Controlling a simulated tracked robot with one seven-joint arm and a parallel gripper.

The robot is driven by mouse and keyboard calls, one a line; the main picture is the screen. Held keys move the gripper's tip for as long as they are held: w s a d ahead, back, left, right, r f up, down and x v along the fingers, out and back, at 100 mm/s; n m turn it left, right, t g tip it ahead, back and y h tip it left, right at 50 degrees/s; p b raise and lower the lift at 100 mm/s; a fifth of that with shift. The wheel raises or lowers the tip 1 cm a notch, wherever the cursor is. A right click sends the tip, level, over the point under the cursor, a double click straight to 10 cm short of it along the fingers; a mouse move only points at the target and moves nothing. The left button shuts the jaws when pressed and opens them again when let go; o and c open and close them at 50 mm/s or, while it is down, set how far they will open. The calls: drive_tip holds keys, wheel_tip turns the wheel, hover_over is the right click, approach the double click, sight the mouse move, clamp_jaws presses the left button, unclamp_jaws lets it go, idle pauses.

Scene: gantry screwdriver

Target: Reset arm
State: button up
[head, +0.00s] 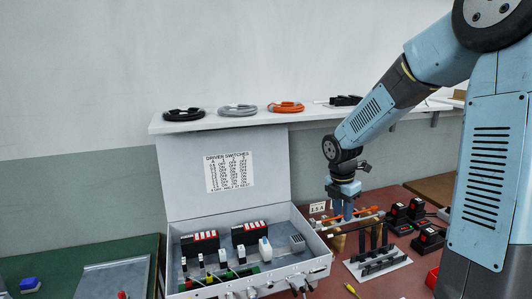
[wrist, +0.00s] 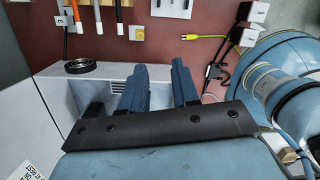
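My arm reaches in from the right in the head view. My gripper (head: 346,209) points down beside the right side of the open grey control box (head: 312,262), over the red-brown table. In the wrist view my gripper (wrist: 159,75) shows two blue fingers standing apart with a clear gap. Nothing is seen held between them. The box wall and a black ring (wrist: 80,66) lie left of the fingers in the wrist view. In the head view the fingertips are small and partly merge with the tools behind them.
A wall shelf (head: 190,125) holds black, grey and orange (head: 285,107) cable coils. A rack with screwdrivers (head: 350,222) is close to my gripper. A white tray of black parts (head: 378,262) and several black-and-red battery-like blocks (head: 428,238) stand to the right. A yellow connector (wrist: 190,37) lies on the table.

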drive_tip(key=s+r+m+t, duration=0.2)
drive_tip(key=s+r+m, duration=0.7)
drive_tip(key=s+m, duration=0.3)
drive_tip(key=s+r+m+t+y, duration=0.1)
drive_tip(key=s+r+m+t, duration=0.2)
drive_tip(key=s+r+m, duration=0.6)
drive_tip(key=s+m, duration=0.2)
drive_tip(key=s, duration=0.1)
drive_tip(key=shift+a+r+m, duration=0.15)
drive_tip(key=shift+m, duration=0.25)
drive_tip(key=shift+o, duration=1.2)
drive_tip(key=shift+s+m+y, duration=0.3)
drive_tip(key=shift+s, duration=0.05)
